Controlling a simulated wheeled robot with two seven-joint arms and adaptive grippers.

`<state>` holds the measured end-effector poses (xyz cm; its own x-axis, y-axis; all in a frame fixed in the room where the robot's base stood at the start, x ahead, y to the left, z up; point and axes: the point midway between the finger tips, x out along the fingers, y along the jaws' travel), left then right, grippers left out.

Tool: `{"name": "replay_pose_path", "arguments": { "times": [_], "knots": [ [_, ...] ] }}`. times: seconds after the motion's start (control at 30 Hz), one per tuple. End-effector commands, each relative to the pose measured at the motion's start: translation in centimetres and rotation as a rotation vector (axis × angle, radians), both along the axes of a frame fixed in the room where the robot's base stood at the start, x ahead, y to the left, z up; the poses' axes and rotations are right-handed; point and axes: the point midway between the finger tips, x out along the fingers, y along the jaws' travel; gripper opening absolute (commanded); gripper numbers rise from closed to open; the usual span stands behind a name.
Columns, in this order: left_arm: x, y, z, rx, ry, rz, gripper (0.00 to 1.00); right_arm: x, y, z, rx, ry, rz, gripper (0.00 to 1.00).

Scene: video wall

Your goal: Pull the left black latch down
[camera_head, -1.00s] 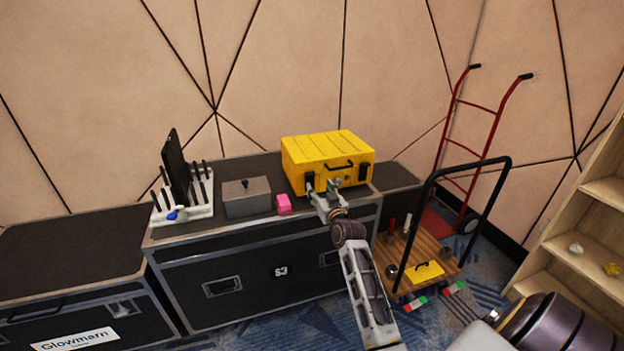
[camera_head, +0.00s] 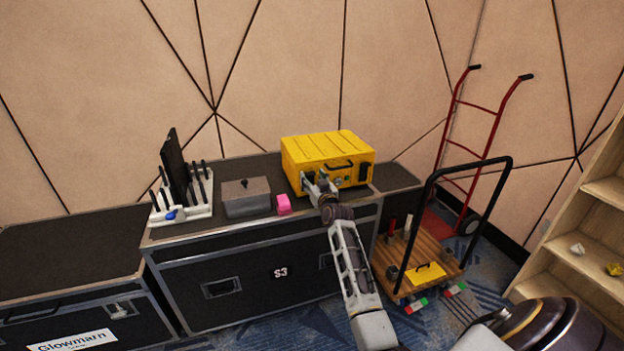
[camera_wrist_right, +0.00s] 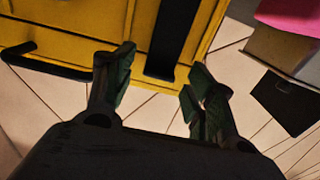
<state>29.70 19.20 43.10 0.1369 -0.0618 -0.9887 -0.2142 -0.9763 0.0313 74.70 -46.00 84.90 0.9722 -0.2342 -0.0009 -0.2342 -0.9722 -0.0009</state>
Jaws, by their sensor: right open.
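The yellow case (camera_head: 325,148) stands on the black flight case, with a black handle on its front. The left black latch is mostly hidden behind my right gripper (camera_head: 309,182) in the head view. In the right wrist view the left black latch (camera_wrist_right: 174,38) is a dark bar against the yellow front. My right gripper (camera_wrist_right: 163,78) is open there, one fingertip on each side of the latch in the picture. I cannot tell whether they touch it. The other latch (camera_head: 364,171) shows to the right of the handle. My left gripper is out of view.
A pink block (camera_head: 283,204) and a grey box (camera_head: 246,197) sit left of the yellow case on the black flight case (camera_head: 240,276). A white rack (camera_head: 184,214) stands further left. A wooden trolley (camera_head: 412,268) with a black push bar stands at the right.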

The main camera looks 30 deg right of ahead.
Motion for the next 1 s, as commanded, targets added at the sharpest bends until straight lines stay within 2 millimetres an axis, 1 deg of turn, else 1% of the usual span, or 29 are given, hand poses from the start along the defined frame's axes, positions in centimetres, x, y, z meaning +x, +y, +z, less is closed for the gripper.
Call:
{"name": "replay_pose_path", "arguments": {
  "times": [0.2,0.4,0.6,0.67,1.0],
  "knots": [
    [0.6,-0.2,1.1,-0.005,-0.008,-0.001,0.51,1.0,-0.3,0.0,0.000,0.000,0.000,0.55],
    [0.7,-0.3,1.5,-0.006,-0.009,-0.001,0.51,1.3,-0.4,0.1,-0.001,-0.001,-0.001,0.55],
    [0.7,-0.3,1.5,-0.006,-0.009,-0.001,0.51,1.3,-0.4,0.1,-0.001,-0.001,-0.001,0.55],
    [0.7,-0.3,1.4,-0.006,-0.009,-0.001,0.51,1.3,-0.4,0.1,-0.001,-0.001,-0.001,0.49],
    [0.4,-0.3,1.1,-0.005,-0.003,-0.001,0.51,1.3,-0.4,0.0,-0.001,-0.001,-0.001,0.05]
  ]
}}
